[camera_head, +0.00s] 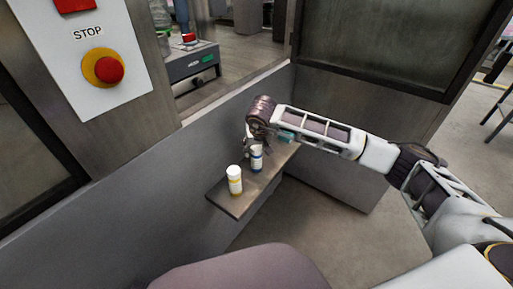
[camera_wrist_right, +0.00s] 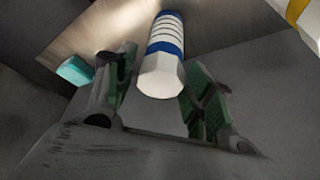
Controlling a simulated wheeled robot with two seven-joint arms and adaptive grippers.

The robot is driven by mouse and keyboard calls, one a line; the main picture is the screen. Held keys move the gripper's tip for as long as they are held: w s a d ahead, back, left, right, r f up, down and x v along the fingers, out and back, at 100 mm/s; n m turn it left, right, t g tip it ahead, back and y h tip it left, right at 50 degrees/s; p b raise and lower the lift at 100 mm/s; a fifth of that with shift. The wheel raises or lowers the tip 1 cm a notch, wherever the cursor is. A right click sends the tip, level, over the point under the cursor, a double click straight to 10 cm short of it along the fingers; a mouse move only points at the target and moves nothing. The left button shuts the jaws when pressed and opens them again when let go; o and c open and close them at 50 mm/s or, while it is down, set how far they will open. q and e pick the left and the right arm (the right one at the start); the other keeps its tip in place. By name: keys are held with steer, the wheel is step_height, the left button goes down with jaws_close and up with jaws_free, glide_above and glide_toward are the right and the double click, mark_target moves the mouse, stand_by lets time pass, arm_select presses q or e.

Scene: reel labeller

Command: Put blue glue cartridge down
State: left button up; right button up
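The blue glue cartridge (camera_head: 257,158), white with blue bands, is upright at the small shelf (camera_head: 243,203) in the head view. In the right wrist view, the cartridge (camera_wrist_right: 163,52) is between the two green-padded fingers, its white end toward the camera. My left gripper is not in view.
A white cartridge with a yellow band (camera_head: 234,181) stands on the shelf nearer the front; part of it shows in the right wrist view (camera_wrist_right: 301,18). A grey wall panel (camera_head: 150,190) runs along the shelf. A red stop button (camera_head: 109,69) is at upper left.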

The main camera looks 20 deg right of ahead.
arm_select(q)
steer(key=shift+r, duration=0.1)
arm_select(e)
steer(key=shift+r, duration=0.15)
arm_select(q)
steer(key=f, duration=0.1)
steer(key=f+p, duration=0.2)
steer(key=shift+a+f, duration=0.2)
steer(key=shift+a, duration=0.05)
arm_select(e)
steer(key=v, duration=1.2)
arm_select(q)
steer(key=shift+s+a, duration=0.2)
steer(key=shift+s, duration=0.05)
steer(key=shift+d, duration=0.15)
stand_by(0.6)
